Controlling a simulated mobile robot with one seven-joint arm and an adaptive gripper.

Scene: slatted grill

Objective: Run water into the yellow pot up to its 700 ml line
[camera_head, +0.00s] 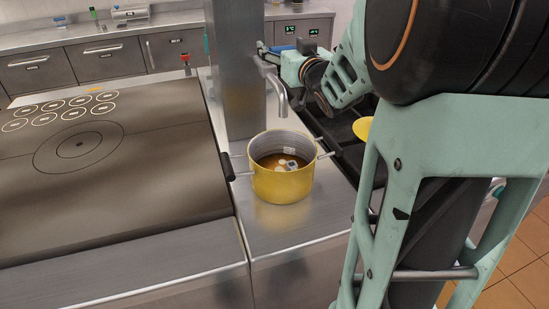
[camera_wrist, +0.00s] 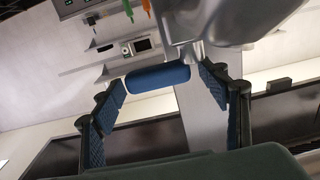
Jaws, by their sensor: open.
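Contact with the lever is not clear.
A steel column (camera_head: 238,75) rises behind the pot, next to the spout. A flat dark cooktop (camera_head: 120,190) lies to the left. The slatted grill (camera_head: 345,130) is at the right, partly behind my arm. The steel counter (camera_head: 285,225) in front of the pot is clear.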

